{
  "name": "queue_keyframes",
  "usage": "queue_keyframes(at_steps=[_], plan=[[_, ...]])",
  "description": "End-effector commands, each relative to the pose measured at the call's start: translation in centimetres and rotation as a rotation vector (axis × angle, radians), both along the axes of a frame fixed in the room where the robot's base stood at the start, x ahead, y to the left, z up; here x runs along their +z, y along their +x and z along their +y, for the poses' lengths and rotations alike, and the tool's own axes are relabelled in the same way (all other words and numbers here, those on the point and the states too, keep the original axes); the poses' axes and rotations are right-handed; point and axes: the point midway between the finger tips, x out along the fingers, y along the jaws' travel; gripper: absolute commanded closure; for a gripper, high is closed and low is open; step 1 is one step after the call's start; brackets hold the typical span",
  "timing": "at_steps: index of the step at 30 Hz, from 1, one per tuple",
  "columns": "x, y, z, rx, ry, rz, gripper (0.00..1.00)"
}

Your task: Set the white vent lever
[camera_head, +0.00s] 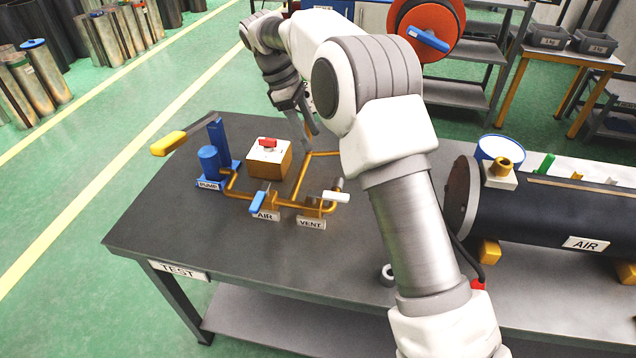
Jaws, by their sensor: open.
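The white vent lever (336,197) is on the brass pipework behind the VENT label (311,223) on the dark test table. Its white handle lies roughly level and points right in the picture. The blue air lever (257,202) is to its left, above the AIR label (265,216), and slants downward. My gripper (309,125) is open and hangs above the back part of the table, behind the vent lever and apart from it. My arm partly hides the gripper, and its fingers look small and dark.
A blue pump (209,160) with a yellow-handled lever (169,143) stands left. A box with a red knob (268,158) sits behind the valves. A dark AIR cylinder (540,220) lies right. A grey ring (387,274) is near the front. The table's front left is clear.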

Motion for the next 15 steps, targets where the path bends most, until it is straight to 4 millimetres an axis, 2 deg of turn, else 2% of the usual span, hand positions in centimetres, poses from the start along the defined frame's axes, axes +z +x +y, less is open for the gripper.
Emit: queue_keyframes(at_steps=[8, 15], plan=[[-1.8, 0.2, -0.1, 0.019, -0.011, 0.018, 0.40], [-6.0, -0.2, -1.9, 0.018, -0.011, 0.021, 0.40]])
